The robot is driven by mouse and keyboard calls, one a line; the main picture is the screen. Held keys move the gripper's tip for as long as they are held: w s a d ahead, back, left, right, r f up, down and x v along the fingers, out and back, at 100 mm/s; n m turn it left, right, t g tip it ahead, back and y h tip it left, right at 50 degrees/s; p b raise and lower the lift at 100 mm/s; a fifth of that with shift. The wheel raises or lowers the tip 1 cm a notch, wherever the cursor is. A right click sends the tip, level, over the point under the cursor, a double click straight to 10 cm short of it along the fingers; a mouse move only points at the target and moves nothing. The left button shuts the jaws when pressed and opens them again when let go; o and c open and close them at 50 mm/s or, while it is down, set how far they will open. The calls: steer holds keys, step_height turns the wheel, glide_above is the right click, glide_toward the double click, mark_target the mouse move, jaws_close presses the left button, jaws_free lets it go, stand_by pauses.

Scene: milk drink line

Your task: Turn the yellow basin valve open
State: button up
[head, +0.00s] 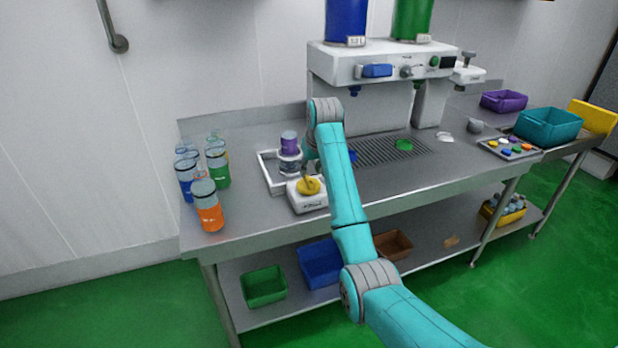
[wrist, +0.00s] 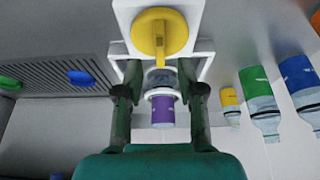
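The yellow basin valve (head: 308,186) is a round knob with a raised bar across it, on a white block at the front of the white basin (head: 268,176). In the wrist view the yellow valve (wrist: 160,30) lies just past my fingertips. My gripper (wrist: 160,72) is open, its two dark green fingers apart, with no visible contact with the valve. In the head view the arm hides most of the gripper. A purple-topped bottle (head: 289,142) stands in the basin; in the wrist view it shows between the fingers.
Several capped bottles (head: 209,208) stand at the left end of the steel counter. A dispenser (head: 375,68) with a drain grate is behind. A tray of coloured pieces (head: 509,149) and a teal bin (head: 548,125) are at the right. The counter front right of the valve is clear.

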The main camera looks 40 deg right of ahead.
mark_target(308, 178)
steer(key=shift+x, duration=2.55)
jaws_close()
